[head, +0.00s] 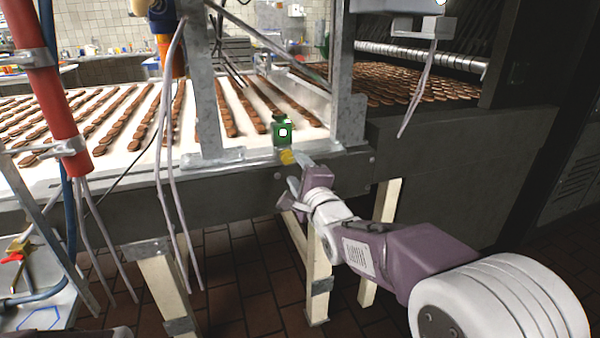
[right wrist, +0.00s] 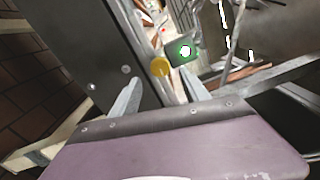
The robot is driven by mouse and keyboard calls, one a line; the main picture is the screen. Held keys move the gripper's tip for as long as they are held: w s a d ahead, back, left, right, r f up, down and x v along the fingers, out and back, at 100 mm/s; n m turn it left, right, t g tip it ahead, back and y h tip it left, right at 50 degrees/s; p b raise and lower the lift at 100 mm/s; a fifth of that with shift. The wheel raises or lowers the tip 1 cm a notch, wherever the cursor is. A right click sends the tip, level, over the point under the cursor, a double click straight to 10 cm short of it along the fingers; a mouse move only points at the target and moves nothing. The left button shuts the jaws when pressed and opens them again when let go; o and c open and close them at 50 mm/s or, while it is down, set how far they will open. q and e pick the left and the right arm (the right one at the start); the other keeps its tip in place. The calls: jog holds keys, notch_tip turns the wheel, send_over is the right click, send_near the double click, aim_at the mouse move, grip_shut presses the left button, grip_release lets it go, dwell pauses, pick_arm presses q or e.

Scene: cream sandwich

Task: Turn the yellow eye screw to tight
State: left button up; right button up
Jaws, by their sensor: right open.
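The yellow eye screw (head: 287,157) is a small yellow disc on the side of the conveyor frame, just below a green sensor box (head: 282,130). In the right wrist view the eye screw (right wrist: 160,66) appears between and just beyond the two fingertips. My right gripper (head: 299,173) is open and close in front of the screw; its fingers (right wrist: 160,82) stand apart with nothing between them. I cannot tell whether a finger touches the screw. My left gripper is not in view.
The conveyor belt (head: 115,125) carries rows of brown biscuits behind the frame. A metal upright (head: 349,90) stands right of the sensor box. Cables (head: 163,150) hang at the left, near a red pipe (head: 50,95). Tiled floor (head: 245,290) lies below, between cream-coloured legs.

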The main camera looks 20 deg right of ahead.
jog(key=s, duration=0.3)
jog(key=shift+s, duration=0.4)
